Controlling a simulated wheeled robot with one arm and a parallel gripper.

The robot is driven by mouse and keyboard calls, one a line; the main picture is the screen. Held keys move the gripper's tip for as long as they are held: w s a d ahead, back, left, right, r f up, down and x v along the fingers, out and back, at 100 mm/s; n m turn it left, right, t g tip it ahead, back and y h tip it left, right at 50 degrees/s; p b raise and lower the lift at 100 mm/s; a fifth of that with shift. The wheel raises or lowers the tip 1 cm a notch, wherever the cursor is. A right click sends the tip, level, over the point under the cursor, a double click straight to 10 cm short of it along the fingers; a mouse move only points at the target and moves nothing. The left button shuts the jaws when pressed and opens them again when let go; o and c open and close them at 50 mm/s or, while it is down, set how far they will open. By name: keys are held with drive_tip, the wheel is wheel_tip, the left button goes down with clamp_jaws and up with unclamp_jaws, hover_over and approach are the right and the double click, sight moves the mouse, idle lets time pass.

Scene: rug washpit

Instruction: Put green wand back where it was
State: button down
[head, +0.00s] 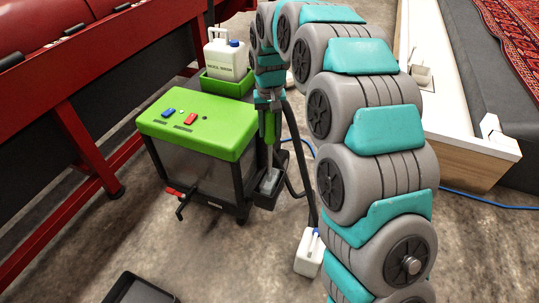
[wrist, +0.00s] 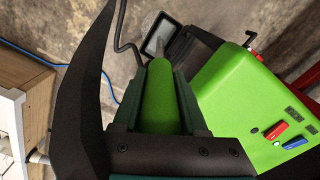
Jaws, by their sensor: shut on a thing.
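My gripper (head: 268,103) is shut on the green wand (head: 269,126), beside the green-topped machine. The wand hangs roughly upright, with its thin grey nozzle pointing down. In the wrist view, the wand (wrist: 158,98) lies between my dark fingers. A small black holder (head: 262,200) with a pale inside is fixed low on the machine's right side; it also shows in the wrist view (wrist: 178,50). The nozzle's tip is over or in this holder; I cannot tell whether it touches. A black hose (head: 303,165) runs down beside the wand.
The green-lidded machine (head: 195,122) stands just left, with a white jug (head: 226,60) in a green tray behind. A small white canister (head: 309,253) and a black tray (head: 140,290) are on the floor. A red frame (head: 75,140) stands left, a white-topped bench (head: 440,110) right.

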sight(270, 144)
wheel_tip(270, 144, down, 6)
drive_tip(key=shift+f, duration=0.2)
drive_tip(key=shift+c, duration=2.2)
unclamp_jaws()
drive_tip(key=shift+r, duration=0.1)
